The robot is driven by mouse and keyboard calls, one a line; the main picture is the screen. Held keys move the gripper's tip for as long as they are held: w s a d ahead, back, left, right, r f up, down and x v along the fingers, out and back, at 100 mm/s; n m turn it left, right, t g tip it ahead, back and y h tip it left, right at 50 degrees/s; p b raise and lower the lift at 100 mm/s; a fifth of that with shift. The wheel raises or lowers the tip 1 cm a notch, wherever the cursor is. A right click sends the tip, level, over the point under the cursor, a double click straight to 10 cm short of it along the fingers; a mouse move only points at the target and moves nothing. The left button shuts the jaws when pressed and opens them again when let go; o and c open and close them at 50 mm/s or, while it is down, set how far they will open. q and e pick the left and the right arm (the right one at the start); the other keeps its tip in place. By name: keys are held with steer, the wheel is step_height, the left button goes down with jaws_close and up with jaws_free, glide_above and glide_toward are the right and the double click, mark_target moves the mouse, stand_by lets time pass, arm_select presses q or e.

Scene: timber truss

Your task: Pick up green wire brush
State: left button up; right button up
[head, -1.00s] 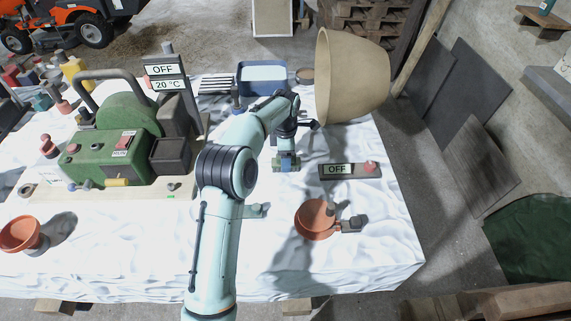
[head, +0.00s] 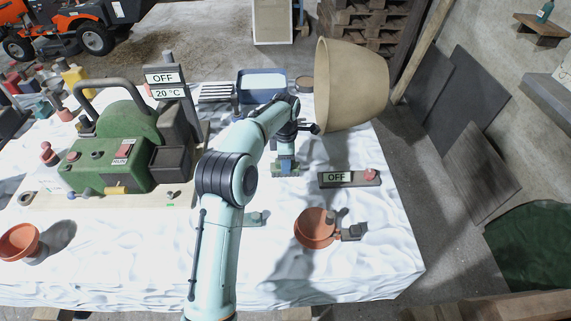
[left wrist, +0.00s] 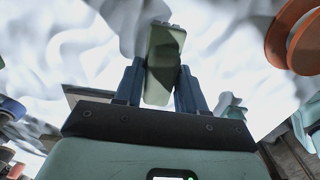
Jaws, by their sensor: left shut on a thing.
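My left gripper (head: 286,168) is low over the white-covered table, right of the green machine. In the left wrist view its two blue fingers are shut on a pale green, block-like piece, which I take to be the green wire brush (left wrist: 164,60). The piece sticks out past the fingertips over the white cloth. Its bristles cannot be made out. In the head view the gripper and wrist mostly hide it. My right gripper is not in view.
A green machine (head: 125,140) stands to the left on the table (head: 130,260). A large tan bucket-shaped vessel (head: 350,85) is behind right. A switch box marked OFF (head: 348,179) and an orange pot (head: 313,228) are nearby. A blue tray (head: 262,82) lies at the back.

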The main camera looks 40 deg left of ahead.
arm_select(q)
step_height(320, 180, up, 10)
steer(key=shift+w+f+p, duration=0.1)
steer(key=shift+w+p, duration=0.05)
steer(key=shift+p, duration=0.8)
step_height(320, 180, up, 8)
steer(key=shift+r, duration=0.25)
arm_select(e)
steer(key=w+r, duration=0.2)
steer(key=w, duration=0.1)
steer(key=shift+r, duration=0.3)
arm_select(q)
steer(key=shift+o, duration=1)
steer(key=shift+s, duration=0.2)
